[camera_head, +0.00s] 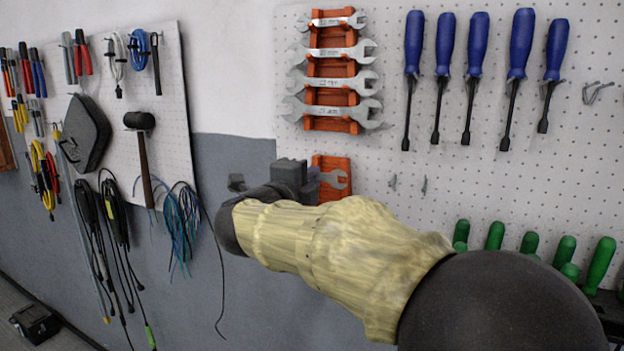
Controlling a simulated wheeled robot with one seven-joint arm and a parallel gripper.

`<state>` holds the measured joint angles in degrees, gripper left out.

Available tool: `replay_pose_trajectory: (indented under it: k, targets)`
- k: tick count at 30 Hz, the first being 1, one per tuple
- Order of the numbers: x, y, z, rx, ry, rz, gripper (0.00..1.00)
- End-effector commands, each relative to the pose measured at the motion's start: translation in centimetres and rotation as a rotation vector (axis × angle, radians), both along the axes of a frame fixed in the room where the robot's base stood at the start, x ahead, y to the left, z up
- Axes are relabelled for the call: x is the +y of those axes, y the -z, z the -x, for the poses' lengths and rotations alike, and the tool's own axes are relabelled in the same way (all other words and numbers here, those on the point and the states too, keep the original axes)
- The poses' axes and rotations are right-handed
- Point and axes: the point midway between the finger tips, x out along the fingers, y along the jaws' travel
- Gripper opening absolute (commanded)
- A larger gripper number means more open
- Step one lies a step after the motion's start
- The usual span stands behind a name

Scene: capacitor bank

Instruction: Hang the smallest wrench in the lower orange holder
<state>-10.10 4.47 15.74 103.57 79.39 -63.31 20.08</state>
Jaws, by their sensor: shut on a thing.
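The lower orange holder (333,163) is fixed to the pegboard below a taller orange rack. My gripper (291,174) is at the holder's left side, seen from behind and partly hidden by my arm. The wrench's middle and other end are hidden by my gripper. I cannot tell whether the wrench touches the holder.
The upper orange rack (331,72) holds several larger wrenches just above. Blue screwdrivers (474,45) hang to its right, and green-handled tools (529,243) at lower right. Small metal hooks (392,182) stick out right of the lower holder. A hammer (141,150) and cables hang at left.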

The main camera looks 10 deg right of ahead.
Motion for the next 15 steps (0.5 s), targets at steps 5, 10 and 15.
replay_pose_trajectory:
  k: [5,10,15]
  targets:
    - [-0.4,0.0,-0.2,-0.001,0.005,0.0,0.0]
    - [-0.8,0.1,-0.6,0.0,0.006,0.0,0.0]
    - [-1.3,0.2,-1.3,0.0,0.007,0.0,0.0]
